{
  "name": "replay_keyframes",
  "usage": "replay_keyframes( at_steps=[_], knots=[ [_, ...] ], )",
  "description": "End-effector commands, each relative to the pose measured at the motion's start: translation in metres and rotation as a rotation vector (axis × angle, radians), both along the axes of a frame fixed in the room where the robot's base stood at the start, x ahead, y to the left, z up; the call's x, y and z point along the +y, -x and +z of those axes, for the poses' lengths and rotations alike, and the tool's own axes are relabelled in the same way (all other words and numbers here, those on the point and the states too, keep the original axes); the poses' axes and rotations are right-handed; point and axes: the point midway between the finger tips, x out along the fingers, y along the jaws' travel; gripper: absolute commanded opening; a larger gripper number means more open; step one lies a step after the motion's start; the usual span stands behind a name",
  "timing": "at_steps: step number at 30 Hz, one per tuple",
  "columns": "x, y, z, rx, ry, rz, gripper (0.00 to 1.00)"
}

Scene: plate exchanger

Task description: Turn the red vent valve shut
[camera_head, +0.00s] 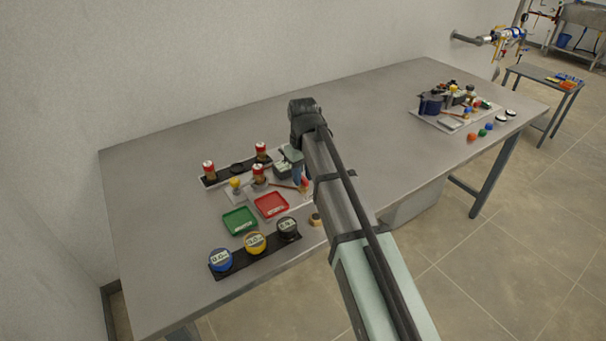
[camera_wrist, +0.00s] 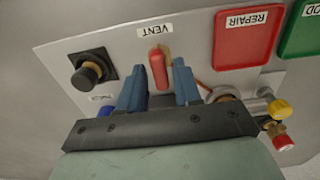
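The red vent valve handle (camera_wrist: 158,70) shows in the wrist view as a red elongated lever on a light panel, below a white "VENT" label (camera_wrist: 155,29). It points roughly up and down in that picture. My gripper (camera_wrist: 159,66) is open, with one blue finger to each side of the handle and a visible gap on both sides. I cannot tell how deep the fingertips reach along it.
A black knob (camera_wrist: 92,72) is left of the handle; a yellow-capped brass fitting (camera_wrist: 280,107) is at right. A red "REPAIR" tray (camera_head: 271,205) and green tray (camera_head: 240,221) lie nearby. Labelled round gauges (camera_head: 255,243) stand in front. The table's middle (camera_head: 375,130) is clear.

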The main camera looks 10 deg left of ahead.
Motion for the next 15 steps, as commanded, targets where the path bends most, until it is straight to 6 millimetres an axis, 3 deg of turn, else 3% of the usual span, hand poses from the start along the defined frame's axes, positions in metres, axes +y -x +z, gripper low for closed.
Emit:
replay_keyframes(
  at_steps=[10, 15],
  knots=[
    [0.0001, 0.0001, 0.0002, 0.0, 0.0, 0.0, 0.0],
    [0.0001, 0.0001, 0.0002, 0.001, -0.001, 0.0, 0.0]
  ],
)
